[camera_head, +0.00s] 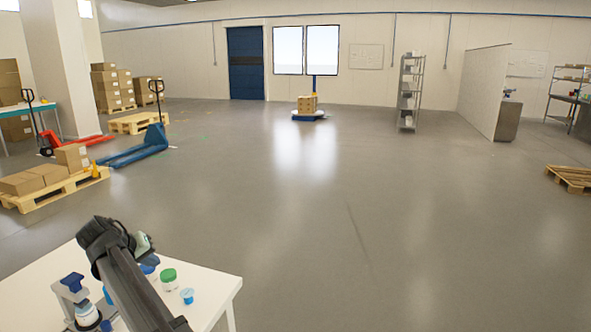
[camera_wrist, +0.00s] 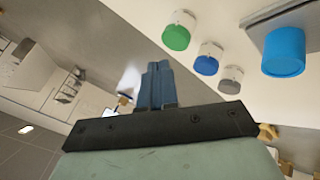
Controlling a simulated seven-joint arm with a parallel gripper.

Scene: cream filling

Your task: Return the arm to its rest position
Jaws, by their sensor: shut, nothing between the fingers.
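My gripper (camera_wrist: 157,85) shows in the wrist view as two blue-grey fingers pressed together, with nothing between them. It is raised over the edge of the white table (camera_head: 215,285), with the warehouse floor behind it. In the head view my dark arm reaches over the table at the lower left, and the fingertips cannot be made out there. A green-lidded jar (camera_head: 169,277) stands on the table, and it also shows in the wrist view (camera_wrist: 176,38). A blue-lidded jar (camera_wrist: 206,66) and a grey-white-lidded jar (camera_wrist: 231,79) stand beside it.
A larger blue cylinder (camera_wrist: 284,52) shows in the wrist view. The floor right of the table is clear.

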